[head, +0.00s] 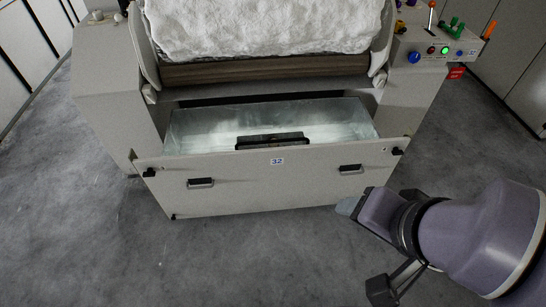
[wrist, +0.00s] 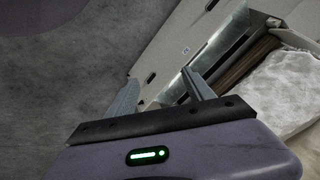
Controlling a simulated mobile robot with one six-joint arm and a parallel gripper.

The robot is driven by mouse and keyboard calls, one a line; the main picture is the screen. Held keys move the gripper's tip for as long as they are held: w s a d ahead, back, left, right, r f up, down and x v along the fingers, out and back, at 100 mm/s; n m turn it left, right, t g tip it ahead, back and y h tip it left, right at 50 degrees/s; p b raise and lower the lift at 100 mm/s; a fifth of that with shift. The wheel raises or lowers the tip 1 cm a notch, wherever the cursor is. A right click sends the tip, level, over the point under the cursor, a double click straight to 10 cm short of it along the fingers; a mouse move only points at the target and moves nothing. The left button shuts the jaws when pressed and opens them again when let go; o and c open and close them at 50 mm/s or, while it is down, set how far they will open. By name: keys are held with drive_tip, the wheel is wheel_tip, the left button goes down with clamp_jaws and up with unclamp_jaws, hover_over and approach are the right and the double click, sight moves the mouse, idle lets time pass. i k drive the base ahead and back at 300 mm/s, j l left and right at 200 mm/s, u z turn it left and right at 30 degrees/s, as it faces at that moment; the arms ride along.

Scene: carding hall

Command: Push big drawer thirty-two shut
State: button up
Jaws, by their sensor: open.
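Big drawer thirty-two (head: 235,188) stands pulled out of the machine's lower front in the head view, with a label reading 32 and two dark handles on its pale front panel. Its metal inside shows, and a black-framed item (head: 272,141) lies just behind the front panel. The drawer front also shows in the wrist view (wrist: 166,60), tilted. My gripper (head: 346,207) is in front of the drawer's lower right part in the head view. In the wrist view, my gripper (wrist: 158,82) has its two fingers spread apart with nothing between them. Whether a finger touches the panel, I cannot tell.
The machine (head: 120,95) carries a thick white fibre roll (head: 262,27) above the drawer. Grey floor (head: 225,265) in front of the drawer is clear.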

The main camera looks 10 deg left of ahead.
sight(200, 172)
drive_tip(key=i+j, duration=0.25)
drive_tip(key=j, duration=0.2)
drive_tip(key=i+j, duration=0.55)
drive_tip(key=j, duration=0.3)
drive_tip(key=z, duration=0.05)
